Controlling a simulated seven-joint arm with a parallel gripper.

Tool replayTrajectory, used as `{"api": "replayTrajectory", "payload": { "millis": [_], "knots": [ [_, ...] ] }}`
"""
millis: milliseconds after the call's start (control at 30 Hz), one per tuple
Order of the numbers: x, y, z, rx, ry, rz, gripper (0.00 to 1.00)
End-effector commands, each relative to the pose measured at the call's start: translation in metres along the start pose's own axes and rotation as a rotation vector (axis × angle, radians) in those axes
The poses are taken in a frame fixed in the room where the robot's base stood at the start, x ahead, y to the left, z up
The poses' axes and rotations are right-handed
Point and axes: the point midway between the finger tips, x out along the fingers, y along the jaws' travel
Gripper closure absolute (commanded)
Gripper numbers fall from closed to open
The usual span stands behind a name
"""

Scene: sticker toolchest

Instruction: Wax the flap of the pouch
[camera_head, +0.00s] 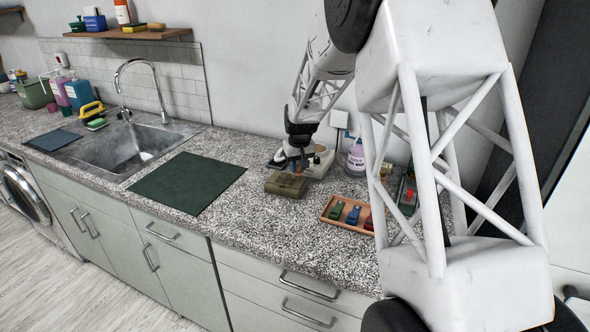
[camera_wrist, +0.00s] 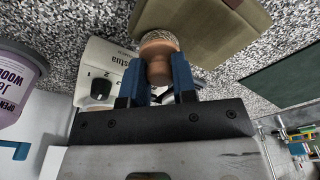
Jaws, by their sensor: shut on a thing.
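The olive-brown pouch (camera_head: 286,185) lies on the counter; part of it shows at the top of the wrist view (camera_wrist: 215,28). My gripper (camera_wrist: 157,78) is shut on a tan, wooden-looking dauber (camera_wrist: 158,48) with a speckled, fuzzy head. In the head view my gripper (camera_head: 299,160) is just behind the pouch, and the dauber is too small to make out. In the wrist view the dauber's head overlaps the pouch's near-left edge. I cannot tell whether they touch. The flap's edge is not clear in either view.
A white appliance with a dial (camera_wrist: 98,88) stands close to my gripper. An orange tray (camera_head: 334,222) with several small coloured items lies to the right. A dark green mat (camera_head: 188,182) lies left, beside the sink (camera_head: 125,148).

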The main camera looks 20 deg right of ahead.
Motion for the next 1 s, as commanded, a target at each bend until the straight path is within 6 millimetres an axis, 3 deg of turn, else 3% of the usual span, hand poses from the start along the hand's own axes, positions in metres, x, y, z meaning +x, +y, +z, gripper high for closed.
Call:
{"api": "replayTrajectory", "payload": {
  "millis": [133, 200, 800, 1000],
  "knots": [
    [-0.004, 0.006, -0.008, -0.001, 0.002, 0.000, 0.93],
    [-0.021, 0.005, -0.010, -0.001, 0.005, 0.001, 0.93],
    [-0.070, 0.005, -0.015, -0.001, 0.001, 0.000, 0.93],
    [-0.078, 0.005, -0.016, -0.001, 0.000, 0.000, 0.93]
  ]
}}
